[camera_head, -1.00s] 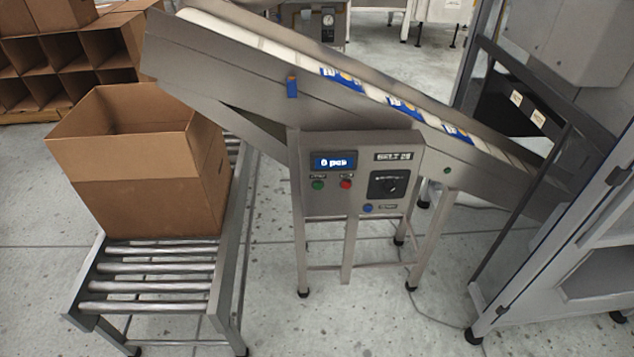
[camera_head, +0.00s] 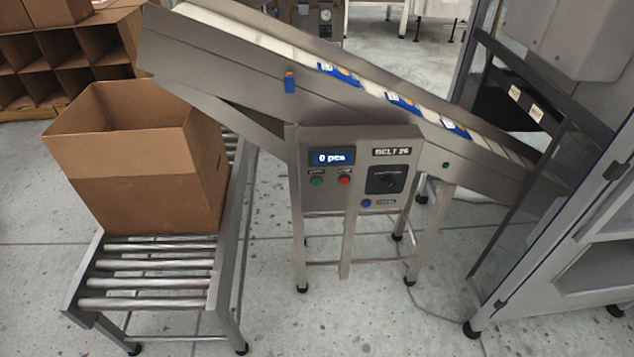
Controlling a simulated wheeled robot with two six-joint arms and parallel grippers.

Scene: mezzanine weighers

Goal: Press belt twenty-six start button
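The control panel (camera_head: 350,145) labelled BELT 26 is mounted under an inclined conveyor belt (camera_head: 290,45). Its blue display (camera_head: 331,157) reads "0 pcs". Below the display are a green button (camera_head: 316,181) on the left and a red button (camera_head: 344,180) to its right. The small labels over them are too small to read. A black dial (camera_head: 385,180) is at the right of the panel, with a blue button (camera_head: 366,203) below it. Several blue-and-white packs (camera_head: 402,103) lie on the belt. Neither of my grippers shows.
An open, apparently empty cardboard box (camera_head: 150,190) stands on a roller conveyor (camera_head: 150,285) left of the panel. A grey framed machine (camera_head: 560,230) stands at the right. Bare concrete floor (camera_head: 390,325) lies in front of the panel.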

